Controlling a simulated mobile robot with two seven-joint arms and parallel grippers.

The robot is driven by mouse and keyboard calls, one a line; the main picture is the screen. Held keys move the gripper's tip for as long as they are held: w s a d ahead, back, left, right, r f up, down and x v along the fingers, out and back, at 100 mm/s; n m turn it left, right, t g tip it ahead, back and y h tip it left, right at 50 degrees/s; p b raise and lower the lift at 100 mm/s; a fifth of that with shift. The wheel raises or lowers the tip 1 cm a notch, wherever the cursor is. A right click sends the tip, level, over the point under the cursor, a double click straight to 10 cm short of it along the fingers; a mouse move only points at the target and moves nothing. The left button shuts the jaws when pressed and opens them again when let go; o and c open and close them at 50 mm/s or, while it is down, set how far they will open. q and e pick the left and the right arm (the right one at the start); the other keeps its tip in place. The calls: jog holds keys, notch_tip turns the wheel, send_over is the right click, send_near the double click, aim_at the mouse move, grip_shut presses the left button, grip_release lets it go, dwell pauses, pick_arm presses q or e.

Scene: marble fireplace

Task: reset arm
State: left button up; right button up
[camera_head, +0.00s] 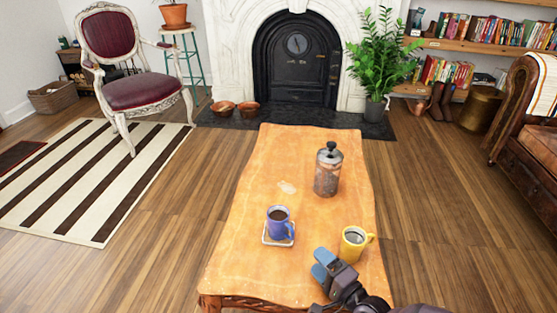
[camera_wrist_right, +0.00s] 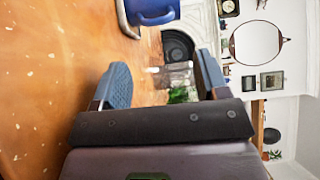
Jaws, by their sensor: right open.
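My right gripper (camera_head: 327,272) is at the near right edge of the table, just below the yellow mug in the head view. In the right wrist view my right gripper (camera_wrist_right: 163,72) has its two fingers wide apart with nothing between them. A blue mug (camera_head: 276,225) with dark liquid stands on a small white-edged coaster (camera_head: 268,242). The blue mug (camera_wrist_right: 150,11) also shows at the top of the wrist view. A yellow mug (camera_head: 351,246) with its handle to the right stands close to the gripper; no contact is clear. My left gripper is not in view.
A French press (camera_head: 328,170) stands upright on the orange wooden table (camera_head: 255,180). Bare table lies at the far end and left side. A fireplace (camera_head: 298,62), a plant (camera_head: 383,55), a chair (camera_head: 132,60) and a leather sofa (camera_head: 530,140) stand around.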

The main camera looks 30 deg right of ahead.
jog(key=s+a+r+n+g+p, duration=0.35)
jog(key=s+r+n+p, duration=0.8)
jog(key=s, duration=0.45)
pick_arm(q)
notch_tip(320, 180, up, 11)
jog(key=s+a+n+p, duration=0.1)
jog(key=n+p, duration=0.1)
jog(key=p, duration=0.5)
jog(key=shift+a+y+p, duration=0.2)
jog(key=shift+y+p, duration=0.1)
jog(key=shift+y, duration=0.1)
pick_arm(e)
jog(key=s+r+n+g+h, duration=0.1)
jog(key=s+r+n, duration=0.1)
jog(key=s, duration=0.5)
jog(key=s+d+r+n+g+h, duration=0.1)
jog(key=s+r+n+g+h, duration=0.1)
jog(key=s+r, duration=0.3)
jog(key=s+n, duration=0.1)
jog(key=s, duration=0.2)
jog(key=shift+d, duration=0.25)
jog(key=shift+s+n, duration=0.1)
jog(key=shift+n, duration=0.15)
